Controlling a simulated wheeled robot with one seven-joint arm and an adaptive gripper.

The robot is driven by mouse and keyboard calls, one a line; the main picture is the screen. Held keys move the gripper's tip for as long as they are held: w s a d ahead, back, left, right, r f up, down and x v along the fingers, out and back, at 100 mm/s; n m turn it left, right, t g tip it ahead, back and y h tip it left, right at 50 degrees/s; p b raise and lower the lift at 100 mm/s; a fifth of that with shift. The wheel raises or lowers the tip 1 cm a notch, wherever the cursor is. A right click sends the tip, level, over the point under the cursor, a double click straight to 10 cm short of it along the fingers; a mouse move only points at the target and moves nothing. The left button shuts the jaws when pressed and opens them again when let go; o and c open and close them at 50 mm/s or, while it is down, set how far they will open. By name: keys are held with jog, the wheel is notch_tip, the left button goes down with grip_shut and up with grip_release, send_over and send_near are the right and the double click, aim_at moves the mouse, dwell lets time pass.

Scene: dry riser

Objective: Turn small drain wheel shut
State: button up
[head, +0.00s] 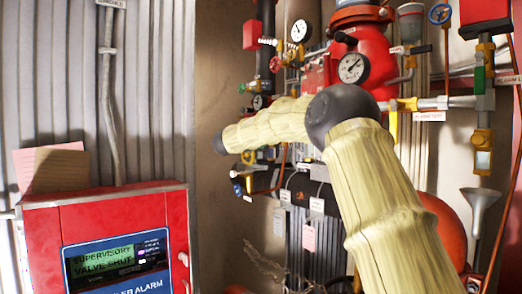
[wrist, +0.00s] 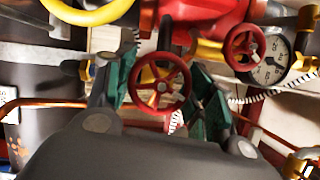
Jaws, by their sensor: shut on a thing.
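A small red handwheel (wrist: 161,87), which I take for the drain wheel, sits in the middle of the wrist view, facing the camera. My gripper (wrist: 165,90) has its green-padded fingers on the left and right of this wheel and is shut on its rim. The wheel stays on its valve. How far it is turned cannot be told. In the head view my padded arm covers the middle of the pipework, and I cannot make out the gripper or the gripped wheel there.
A second red handwheel (wrist: 245,47) and a gauge (wrist: 268,62) stand close on the right. A yellow wheel (wrist: 90,12) is at upper left. Thin copper pipes run nearby. In the head view a red alarm panel (head: 45,240) is at lower left, and a blue wheel (head: 440,14) upper right.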

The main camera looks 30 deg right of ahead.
jog(key=shift+f+m+h+b, duration=0.3)
jog(key=shift+m+b, duration=0.4)
jog(key=shift+b, duration=0.7)
jog(key=shift+f+m+h+b, duration=0.25)
jog(key=shift+m+b, duration=0.45)
jog(key=shift+b, duration=0.7)
jog(key=m+b, duration=0.1)
jog(key=b, duration=0.2)
jog(key=shift+r+m+h, duration=0.1)
jog(key=shift+m+h, duration=0.25)
jog(key=shift+m, duration=0.05)
jog(key=shift+r+m+b, duration=0.2)
jog(key=shift+m+b, duration=0.3)
jog(key=o, duration=1.1)
jog(key=shift+c, duration=0.2)
jog(key=shift+r, duration=0.1)
jog(key=v, duration=1.2)
